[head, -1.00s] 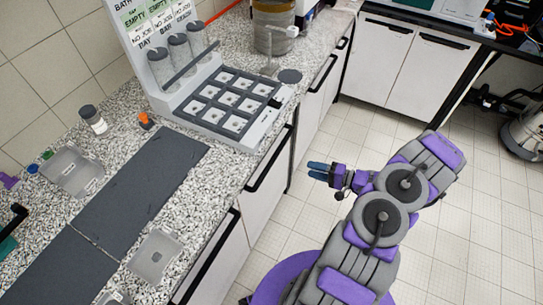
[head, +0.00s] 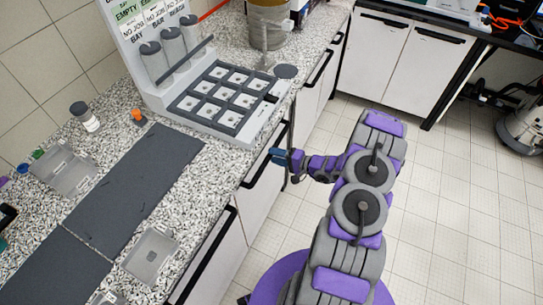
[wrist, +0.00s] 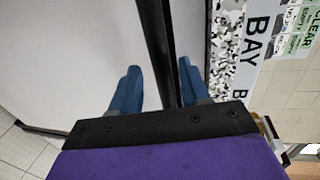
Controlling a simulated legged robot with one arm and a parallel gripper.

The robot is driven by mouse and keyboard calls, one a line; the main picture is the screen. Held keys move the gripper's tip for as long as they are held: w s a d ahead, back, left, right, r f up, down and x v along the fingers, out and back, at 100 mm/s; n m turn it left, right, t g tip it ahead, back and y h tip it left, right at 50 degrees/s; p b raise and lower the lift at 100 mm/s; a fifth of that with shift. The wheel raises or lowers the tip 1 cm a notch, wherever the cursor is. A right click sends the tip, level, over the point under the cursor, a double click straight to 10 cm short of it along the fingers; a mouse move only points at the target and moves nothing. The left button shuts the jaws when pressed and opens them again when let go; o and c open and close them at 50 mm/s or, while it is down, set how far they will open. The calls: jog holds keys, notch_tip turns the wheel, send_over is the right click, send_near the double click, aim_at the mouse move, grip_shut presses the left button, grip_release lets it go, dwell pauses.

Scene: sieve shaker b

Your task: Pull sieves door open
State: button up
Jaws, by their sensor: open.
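A white cabinet front (head: 262,192) under the granite counter carries a long black bar handle (head: 264,160). No label naming it as the sieves door is readable. My gripper (head: 279,156) is at the right end of this handle in the head view. In the wrist view my gripper (wrist: 159,70) is open, with one blue finger on each side of the black handle (wrist: 158,40). The right finger is close to the bar and the left one is farther off; contact cannot be told. The cabinet front (wrist: 70,60) appears shut.
The granite counter (head: 225,158) above holds a grey rack (head: 222,95), dark mats (head: 140,185) and clear trays. Another white cabinet front (head: 220,255) with a black handle is nearer.

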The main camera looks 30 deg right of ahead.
jog(key=shift+a+x, duration=0.2)
jog(key=shift+x, duration=1.3)
jog(key=shift+s+d+r, duration=0.1)
jog(key=shift+s, duration=0.05)
jog(key=shift+d, duration=0.25)
jog(key=shift+c, duration=0.2)
jog(key=shift+c, duration=0.7)
jog(key=shift+s+a, duration=0.1)
jog(key=shift+a, duration=0.15)
grip_shut()
